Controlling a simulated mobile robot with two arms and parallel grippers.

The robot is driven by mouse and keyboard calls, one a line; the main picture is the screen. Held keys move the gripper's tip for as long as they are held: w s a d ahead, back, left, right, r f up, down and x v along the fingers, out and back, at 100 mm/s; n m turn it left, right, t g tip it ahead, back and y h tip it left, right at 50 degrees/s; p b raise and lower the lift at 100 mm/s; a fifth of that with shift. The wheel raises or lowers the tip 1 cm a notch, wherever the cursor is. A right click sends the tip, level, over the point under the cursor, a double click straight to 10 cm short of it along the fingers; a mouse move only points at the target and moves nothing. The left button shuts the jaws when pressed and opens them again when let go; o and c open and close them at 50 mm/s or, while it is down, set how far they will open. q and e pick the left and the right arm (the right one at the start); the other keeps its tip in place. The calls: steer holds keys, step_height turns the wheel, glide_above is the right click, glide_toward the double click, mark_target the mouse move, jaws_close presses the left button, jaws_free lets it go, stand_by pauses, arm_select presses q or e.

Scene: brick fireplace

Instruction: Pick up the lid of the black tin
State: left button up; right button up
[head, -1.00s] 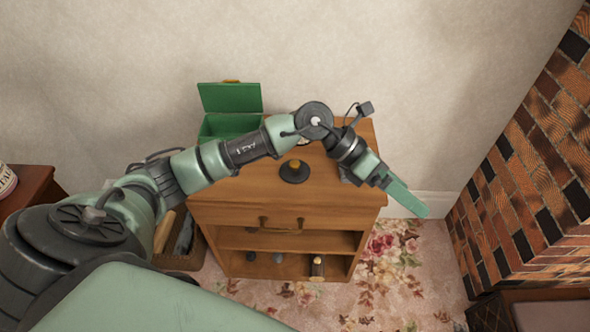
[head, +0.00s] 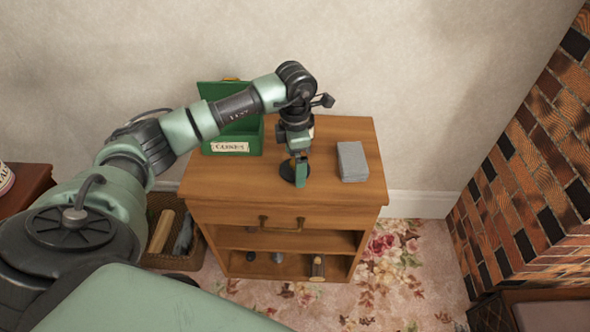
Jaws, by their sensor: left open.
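The black tin's round dark lid (head: 287,171) shows on top of the wooden cabinet, near its middle. My left gripper (head: 300,172) points down over it and hides its centre and right part. The gripper is open. I cannot tell whether its fingers touch the lid or hover just above it. The body of the tin under the lid cannot be made out from above. My right gripper is not in view.
A green box (head: 233,147) with a raised lid and a label stands at the cabinet's back left. A grey block (head: 353,162) lies at the right. The wooden cabinet (head: 240,187) has clear room at its front. A brick fireplace (head: 530,170) is far right.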

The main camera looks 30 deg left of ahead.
arm_select(q)
steer(key=shift+f, duration=0.5)
steer(key=shift+c, duration=0.3)
steer(key=c, duration=1.4)
steer(key=shift+r, duration=0.1)
